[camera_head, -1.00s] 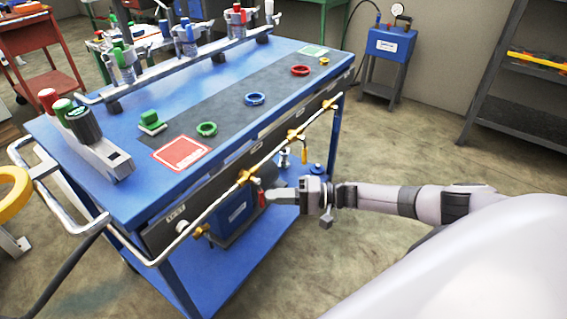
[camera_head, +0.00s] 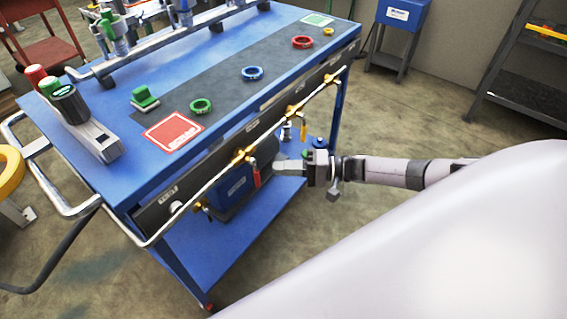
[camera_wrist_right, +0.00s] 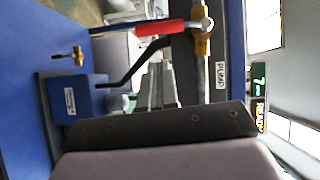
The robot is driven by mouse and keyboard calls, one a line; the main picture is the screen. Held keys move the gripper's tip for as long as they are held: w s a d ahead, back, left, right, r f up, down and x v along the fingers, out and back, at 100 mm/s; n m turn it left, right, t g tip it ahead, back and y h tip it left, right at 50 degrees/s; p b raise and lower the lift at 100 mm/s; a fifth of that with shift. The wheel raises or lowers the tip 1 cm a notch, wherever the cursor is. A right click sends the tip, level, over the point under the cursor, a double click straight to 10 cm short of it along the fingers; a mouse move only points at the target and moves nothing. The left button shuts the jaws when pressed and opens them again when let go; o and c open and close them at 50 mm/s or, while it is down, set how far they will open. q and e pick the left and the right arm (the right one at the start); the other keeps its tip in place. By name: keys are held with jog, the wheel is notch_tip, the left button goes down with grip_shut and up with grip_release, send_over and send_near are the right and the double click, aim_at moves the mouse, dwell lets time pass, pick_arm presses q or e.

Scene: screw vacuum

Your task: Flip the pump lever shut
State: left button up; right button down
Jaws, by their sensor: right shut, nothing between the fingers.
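The pump lever (camera_head: 256,176) has a red grip and hangs down from a brass valve (camera_head: 246,156) on the pipe along the cart's front. In the right wrist view, the red lever (camera_wrist_right: 160,28) points left from its brass valve (camera_wrist_right: 203,38), crosswise to the pipe, beside a PUMP label (camera_wrist_right: 220,76). My right gripper (camera_head: 279,167) is shut and empty, just right of the lever, with a small gap visible in the head view. In the wrist view its fingers (camera_wrist_right: 160,84) point toward the lever. My left gripper is out of view.
The blue cart (camera_head: 215,250) carries green, blue and red rings on its top. A blue box (camera_head: 232,188) stands on the lower shelf. Open floor lies right of the cart.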

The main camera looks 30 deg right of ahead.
jog(key=v, duration=1)
jog(key=shift+d+f+b, duration=0.15)
jog(key=shift+f+b, duration=0.05)
jog(key=shift+b, duration=0.1)
jog(key=s+a+n+t+h+p, duration=0.2)
jog(key=s+a+p, duration=0.1)
jog(key=a, duration=0.7)
jog(key=s+a+n+t+h+p, duration=0.1)
jog(key=s+a+n+h+p, duration=0.15)
jog(key=a, duration=0.65)
jog(key=s+d+r+n+g+h+p, duration=0.2)
jog(key=s+h+p, duration=0.4)
jog(key=s, duration=0.3)
jog(key=shift+s+d+r+n+h, duration=0.35)
jog(key=shift+d+r+n+h, duration=0.35)
jog(key=shift+d+n+h, duration=0.2)
jog(key=shift+a, duration=0.1)
